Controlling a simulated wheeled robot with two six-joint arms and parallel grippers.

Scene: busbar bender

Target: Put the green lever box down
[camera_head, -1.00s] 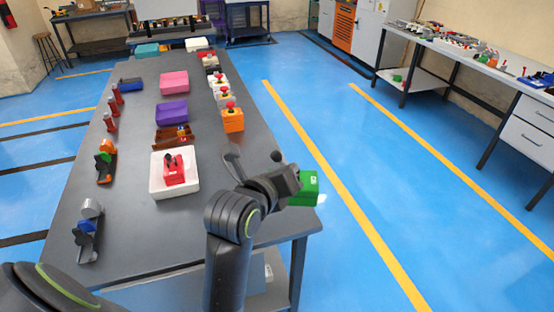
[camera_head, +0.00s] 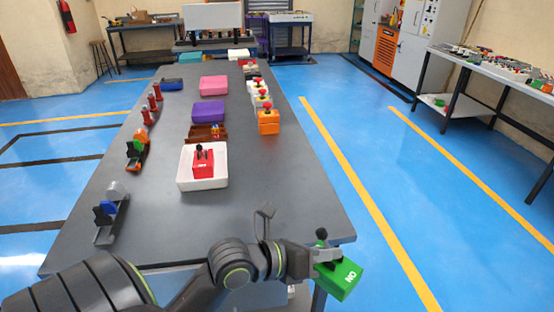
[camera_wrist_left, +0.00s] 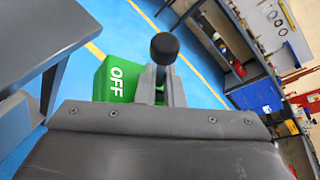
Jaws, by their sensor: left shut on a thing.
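The green lever box (camera_head: 341,279) is held by my left gripper (camera_head: 318,256) beyond the table's front right corner, over the blue floor. The box is tilted, with white lettering on one face. In the left wrist view the green box (camera_wrist_left: 117,82) shows "OFF" beside the gripper fingers (camera_wrist_left: 161,85), and the black ball of its lever (camera_wrist_left: 164,47) stands up between them. The fingers are shut on the lever; the exact contact is partly hidden. My right gripper is not in view.
The long grey table (camera_head: 240,205) has clear room at its front and right. On it are a white tray (camera_head: 203,182) holding a red lever box (camera_head: 203,163), an orange box (camera_head: 268,122), a purple bin (camera_head: 208,112) and a blue-topped device (camera_head: 108,212). A side bench (camera_head: 490,85) stands right.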

